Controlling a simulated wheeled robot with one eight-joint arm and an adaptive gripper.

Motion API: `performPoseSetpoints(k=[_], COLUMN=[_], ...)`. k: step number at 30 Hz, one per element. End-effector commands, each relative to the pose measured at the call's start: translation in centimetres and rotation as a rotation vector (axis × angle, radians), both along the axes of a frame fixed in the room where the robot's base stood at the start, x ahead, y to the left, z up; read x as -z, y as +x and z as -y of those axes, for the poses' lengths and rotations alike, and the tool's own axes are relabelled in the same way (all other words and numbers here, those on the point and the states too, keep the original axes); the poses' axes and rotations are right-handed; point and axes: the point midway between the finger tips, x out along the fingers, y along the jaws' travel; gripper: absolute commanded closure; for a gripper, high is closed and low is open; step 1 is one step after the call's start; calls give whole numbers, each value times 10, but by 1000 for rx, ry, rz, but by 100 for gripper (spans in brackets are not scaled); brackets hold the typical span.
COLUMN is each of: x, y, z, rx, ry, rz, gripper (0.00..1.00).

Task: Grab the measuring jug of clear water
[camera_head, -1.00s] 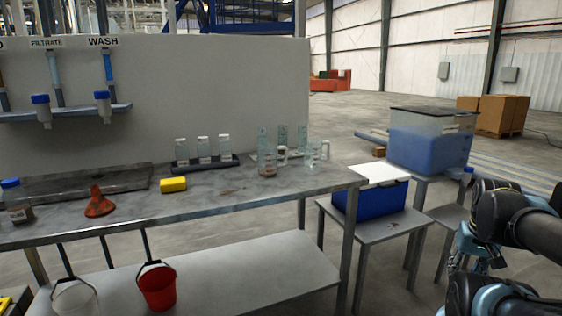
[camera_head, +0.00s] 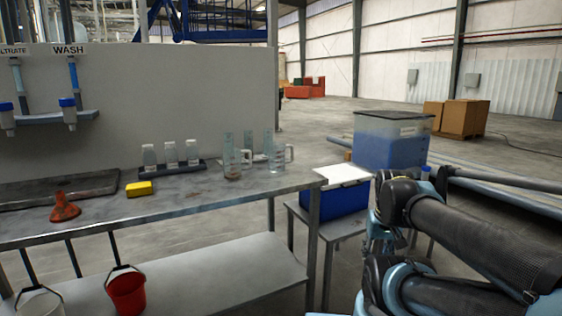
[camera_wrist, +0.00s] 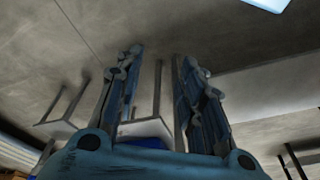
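A clear measuring jug (camera_head: 277,158) with a handle on its right stands upright near the right end of the grey workbench (camera_head: 190,208). A second glass jug (camera_head: 232,162), with a brownish tint at its base, stands to its left. Tall glass cylinders (camera_head: 268,143) stand close behind them. The liquid in the jugs is too small to judge. In the wrist view my gripper (camera_wrist: 160,75) has its two fingers apart with nothing between them, over floor and furniture legs. No jug shows there. In the head view my arm is at the right, apart from the jugs.
Three capped bottles (camera_head: 170,154), a yellow block (camera_head: 140,189) and an orange funnel (camera_head: 64,208) stand left along the bench. A blue box with a white lid (camera_head: 345,197) is on a low table right of the bench. A blue-filled tank (camera_head: 390,145) stands behind.

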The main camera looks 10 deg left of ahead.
Motion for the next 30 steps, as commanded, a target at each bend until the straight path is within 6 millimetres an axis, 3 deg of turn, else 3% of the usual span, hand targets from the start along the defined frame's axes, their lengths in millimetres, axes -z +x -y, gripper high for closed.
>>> performPoseSetpoints(k=[5, 18, 30], x=[-10, -56, -101], y=[27, 137, 241], z=[-28, -109, -156], rx=[101, 557, 973], ry=[118, 649, 1148], rz=[25, 36, -120], gripper=[64, 64, 64])
